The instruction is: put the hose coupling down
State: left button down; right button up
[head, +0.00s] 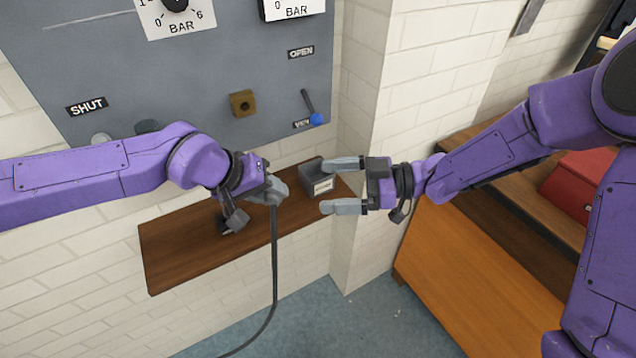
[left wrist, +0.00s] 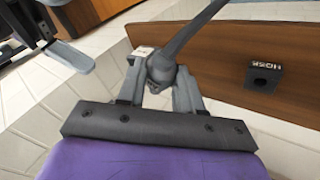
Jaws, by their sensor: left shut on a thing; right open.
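My left gripper (head: 274,190) is shut on the grey hose coupling (left wrist: 161,68) and holds it over the wooden shelf (head: 180,245). The left wrist view shows the coupling between the two fingers. A dark hose (head: 274,260) runs from it past the shelf's front edge towards the floor. In the head view the coupling is mostly hidden by the fingers. A black block marked HOSE (left wrist: 263,77) sits on the wood, apart from the coupling. My right gripper (head: 342,186) is open and empty, at the right end of the shelf.
A dark grey box with a white label (head: 320,182) stands on the shelf's right part, between the grippers. Behind is a grey panel (head: 200,75) with a brass fitting (head: 243,103) and a blue-tipped lever (head: 315,118). A red case (head: 578,185) lies on the wooden bench at right.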

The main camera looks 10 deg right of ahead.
jog(key=x, duration=1.1)
jog(key=shift+a, duration=0.15)
jog(key=c, duration=1.1)
pick_arm(q)
jog(key=c, duration=0.7)
grip_release()
pick_arm(e)
jog(key=shift+c, duration=0.3)
pick_arm(q)
jog(key=shift+o, duration=0.2)
